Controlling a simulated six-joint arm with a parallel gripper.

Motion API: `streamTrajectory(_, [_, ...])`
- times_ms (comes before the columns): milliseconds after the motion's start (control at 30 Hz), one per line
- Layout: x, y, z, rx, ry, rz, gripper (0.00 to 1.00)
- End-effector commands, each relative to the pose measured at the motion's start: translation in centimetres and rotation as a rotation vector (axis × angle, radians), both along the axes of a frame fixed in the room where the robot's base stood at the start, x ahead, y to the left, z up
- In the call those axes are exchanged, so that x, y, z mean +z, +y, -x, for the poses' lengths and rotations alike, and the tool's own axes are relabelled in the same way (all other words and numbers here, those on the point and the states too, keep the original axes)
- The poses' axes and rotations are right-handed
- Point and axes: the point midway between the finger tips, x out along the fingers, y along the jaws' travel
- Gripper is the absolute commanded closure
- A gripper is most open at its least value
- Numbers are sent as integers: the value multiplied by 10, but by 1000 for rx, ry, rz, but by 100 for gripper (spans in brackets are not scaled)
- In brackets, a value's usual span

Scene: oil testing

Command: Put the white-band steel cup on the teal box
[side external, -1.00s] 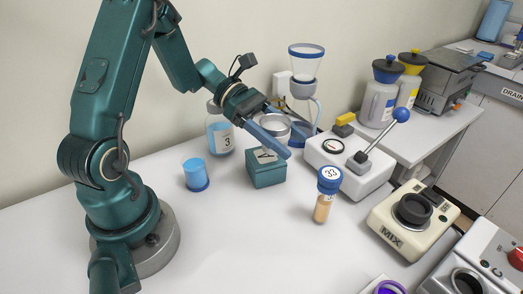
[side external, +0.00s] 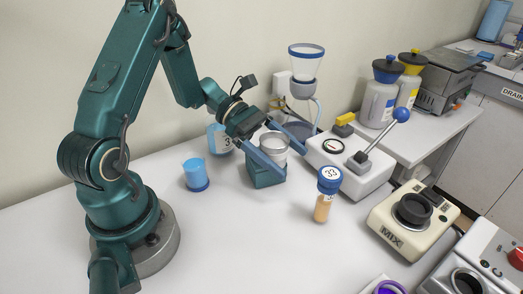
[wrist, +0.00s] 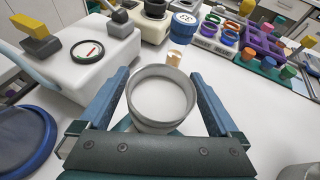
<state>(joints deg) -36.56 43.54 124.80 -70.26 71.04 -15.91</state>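The steel cup (side external: 273,144) stands upright on top of the teal box (side external: 266,176), and it appears whitish in the side view. In the wrist view the round steel cup (wrist: 161,97) is seen from above, and its inside looks pale and empty. My gripper (side external: 294,161) is open, with one blue finger on each side of the cup. In the wrist view my gripper (wrist: 160,74) shows its fingers spread, with a gap beside the cup. The box is mostly hidden under the cup and fingers.
A blue-capped vial (side external: 326,194) stands front right. A white device with a lever (side external: 352,166) and a dispenser (side external: 305,75) are close behind.

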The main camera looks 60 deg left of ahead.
Motion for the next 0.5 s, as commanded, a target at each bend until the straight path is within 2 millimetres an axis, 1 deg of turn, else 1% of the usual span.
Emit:
streamTrajectory(200, [4,0,0,1,-1,-1,2])
streamTrajectory(267, [6,6,1,3,-2,-1,2])
streamTrajectory(367, [11,20,6,6,-3,-2,2])
streamTrajectory(500, [22,45,16,9,-4,-3,2])
